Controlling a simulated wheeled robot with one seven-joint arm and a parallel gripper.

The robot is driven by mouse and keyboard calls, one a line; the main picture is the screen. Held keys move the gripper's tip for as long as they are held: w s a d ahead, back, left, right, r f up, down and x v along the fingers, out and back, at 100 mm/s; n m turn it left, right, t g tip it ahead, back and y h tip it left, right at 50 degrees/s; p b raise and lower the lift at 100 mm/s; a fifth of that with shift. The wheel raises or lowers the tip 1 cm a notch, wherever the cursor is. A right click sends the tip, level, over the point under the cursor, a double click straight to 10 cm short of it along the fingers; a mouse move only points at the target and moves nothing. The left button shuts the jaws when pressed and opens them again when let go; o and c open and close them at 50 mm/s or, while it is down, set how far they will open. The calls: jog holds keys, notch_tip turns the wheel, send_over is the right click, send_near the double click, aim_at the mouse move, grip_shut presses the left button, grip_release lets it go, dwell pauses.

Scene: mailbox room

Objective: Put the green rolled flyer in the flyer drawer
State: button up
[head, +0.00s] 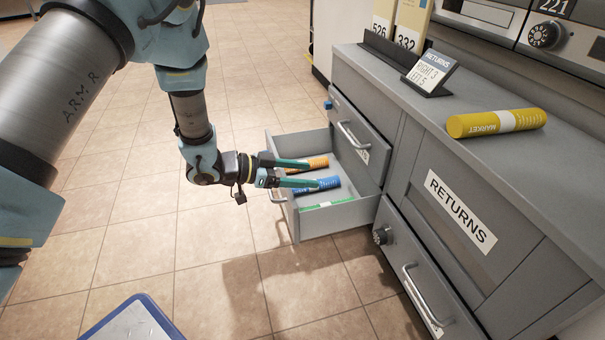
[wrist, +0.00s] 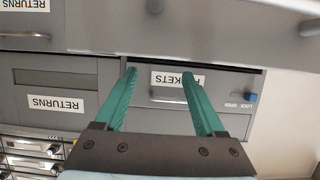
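A pulled-out grey drawer (head: 330,222) holds an orange roll (head: 308,163), a blue roll (head: 318,185) and a green strip with a pale band (head: 328,205) along its near wall. The strip looks like the green rolled flyer, mostly hidden by that wall. My gripper (head: 309,173) is over the drawer, coming from the left, with teal fingers apart and nothing between them. In the wrist view the open fingers (wrist: 158,73) point at a grey front with a partly covered label ending in "KETS". I cannot read a flyer label on the open drawer.
A yellow roll (head: 496,122) and a sign stand (head: 430,72) are on the grey counter. Below are a RETURNS panel (head: 460,211) and a closed lower drawer (head: 432,282). A blue lock knob (wrist: 251,97) is at the right in the wrist view.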

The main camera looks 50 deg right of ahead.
jog(key=shift+o, duration=0.5)
jog(key=p+v, duration=0.5)
jog(key=v, duration=0.5)
jog(key=shift+w+a, duration=0.2)
jog(key=shift+a, duration=0.15)
jog(key=shift+r, duration=0.15)
